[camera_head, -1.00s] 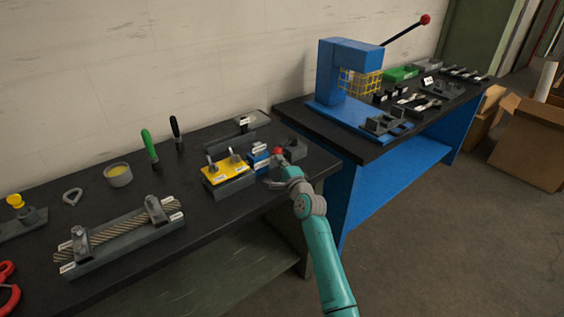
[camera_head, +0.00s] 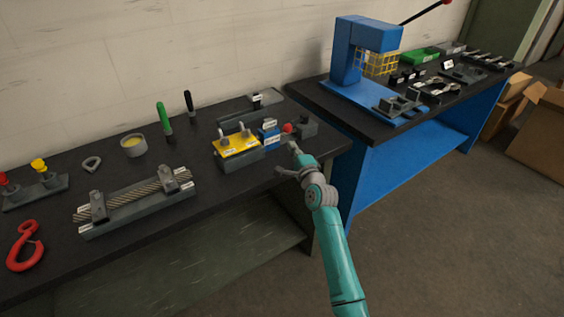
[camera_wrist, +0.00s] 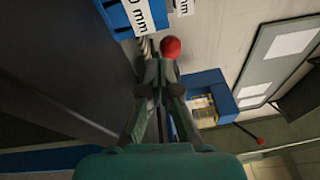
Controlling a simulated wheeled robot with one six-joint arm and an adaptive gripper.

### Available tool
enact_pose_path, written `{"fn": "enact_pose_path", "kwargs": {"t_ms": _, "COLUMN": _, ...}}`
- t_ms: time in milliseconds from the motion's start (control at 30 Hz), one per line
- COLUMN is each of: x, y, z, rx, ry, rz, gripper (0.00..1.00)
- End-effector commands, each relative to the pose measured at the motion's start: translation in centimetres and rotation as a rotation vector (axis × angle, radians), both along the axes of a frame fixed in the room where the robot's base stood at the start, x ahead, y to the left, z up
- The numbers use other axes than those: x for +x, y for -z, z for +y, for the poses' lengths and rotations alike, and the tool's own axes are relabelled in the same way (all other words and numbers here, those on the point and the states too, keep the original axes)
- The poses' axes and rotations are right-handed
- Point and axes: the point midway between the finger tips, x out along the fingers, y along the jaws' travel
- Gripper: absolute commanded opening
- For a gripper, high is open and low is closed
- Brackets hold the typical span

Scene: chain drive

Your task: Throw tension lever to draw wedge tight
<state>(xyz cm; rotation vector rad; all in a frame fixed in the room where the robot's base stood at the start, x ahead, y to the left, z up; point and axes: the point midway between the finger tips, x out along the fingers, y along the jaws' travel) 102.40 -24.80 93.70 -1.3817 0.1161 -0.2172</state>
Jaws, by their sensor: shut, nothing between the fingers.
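The tension lever shows as a red ball knob (camera_head: 287,128) at the right end of the near bench, between a blue block (camera_head: 268,135) and a dark grey block (camera_head: 306,126). Its shaft is mostly hidden. The blue block, possibly the wedge, sits beside a yellow-topped fixture (camera_head: 236,147). My gripper (camera_head: 292,149) is shut and empty, a little in front of the knob. In the wrist view the red knob (camera_wrist: 170,47) appears just beyond my fingertips (camera_wrist: 155,70), and the labelled blue block (camera_wrist: 130,14) is at the top. Contact with the knob cannot be told.
A blue press (camera_head: 362,50) stands on the bench at right. Open floor lies right of my arm.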

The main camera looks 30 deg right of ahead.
Motion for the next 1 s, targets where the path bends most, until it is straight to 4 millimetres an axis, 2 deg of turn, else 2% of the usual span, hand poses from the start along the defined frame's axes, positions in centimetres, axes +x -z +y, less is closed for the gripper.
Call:
{"fn": "enact_pose_path", "kwargs": {"t_ms": 300, "x": -1.7, "y": 0.3, "z": 4.5, "rx": -0.001, "ry": -0.002, "rz": 0.001, "gripper": 0.00}}
{"fn": "enact_pose_path", "kwargs": {"t_ms": 500, "x": -2.5, "y": 0.3, "z": 6.4, "rx": -0.001, "ry": -0.001, "rz": 0.000, "gripper": 0.00}}
{"fn": "enact_pose_path", "kwargs": {"t_ms": 1000, "x": -2.8, "y": 0.3, "z": 7.2, "rx": 0.000, "ry": 0.001, "rz": -0.001, "gripper": 0.00}}
